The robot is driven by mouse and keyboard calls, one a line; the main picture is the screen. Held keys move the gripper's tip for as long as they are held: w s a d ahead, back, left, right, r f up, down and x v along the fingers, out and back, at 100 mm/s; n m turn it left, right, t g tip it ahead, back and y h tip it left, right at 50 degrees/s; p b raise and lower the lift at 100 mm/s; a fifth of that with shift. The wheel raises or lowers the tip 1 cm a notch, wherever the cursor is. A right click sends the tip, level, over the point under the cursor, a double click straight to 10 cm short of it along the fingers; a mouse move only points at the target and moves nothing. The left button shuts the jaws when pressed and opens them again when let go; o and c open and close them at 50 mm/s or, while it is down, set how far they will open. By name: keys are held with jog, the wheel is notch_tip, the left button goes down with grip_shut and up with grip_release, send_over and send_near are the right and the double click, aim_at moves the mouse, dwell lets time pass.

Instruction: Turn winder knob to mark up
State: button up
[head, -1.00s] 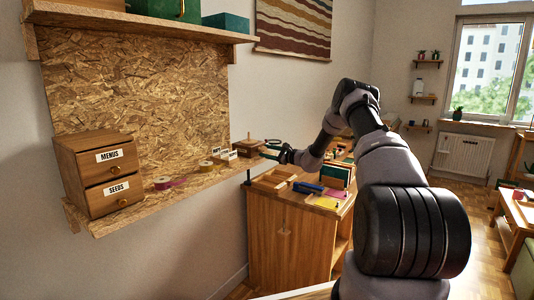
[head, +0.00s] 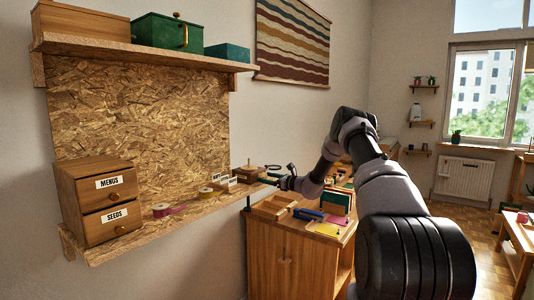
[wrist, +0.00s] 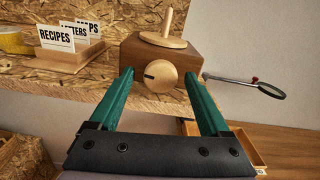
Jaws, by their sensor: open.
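The winder is a brown wooden box (wrist: 190,57) with a pale spindle on top, at the end of the chipboard shelf. Its round pale knob (wrist: 165,77) faces me in the wrist view, with a short dark mark on its left side, pointing left. My gripper (wrist: 159,73) is open, with one green finger on each side of the knob in the picture. I cannot tell whether the fingers touch it. In the head view the winder (head: 249,173) is small and my gripper (head: 273,181) is just to its right; the knob is not clear there.
A card holder (wrist: 68,58) with RECIPES, LETTERS and MAPS cards stands left of the winder. A magnifier (wrist: 262,87) sticks out on the right. The drawer box (head: 98,205) and tape rolls (head: 162,209) share the shelf. A cabinet (head: 285,255) with trays stands below.

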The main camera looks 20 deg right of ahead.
jog(key=m, duration=0.2)
jog(key=shift+m, duration=0.4)
jog(key=v, duration=1.1)
jog(key=s+a+r+n+g, duration=0.4)
jog(key=s+a+r, duration=0.2)
jog(key=r, duration=0.3)
jog(key=s+a+r+n+g, duration=0.3)
jog(key=s+a+r+g, duration=0.1)
jog(key=s+a+r, duration=0.3)
jog(key=shift+s+r+n, duration=0.4)
jog(key=shift+s+r, duration=0.55)
jog(key=shift+s, duration=0.15)
jog(key=shift+a, duration=0.1)
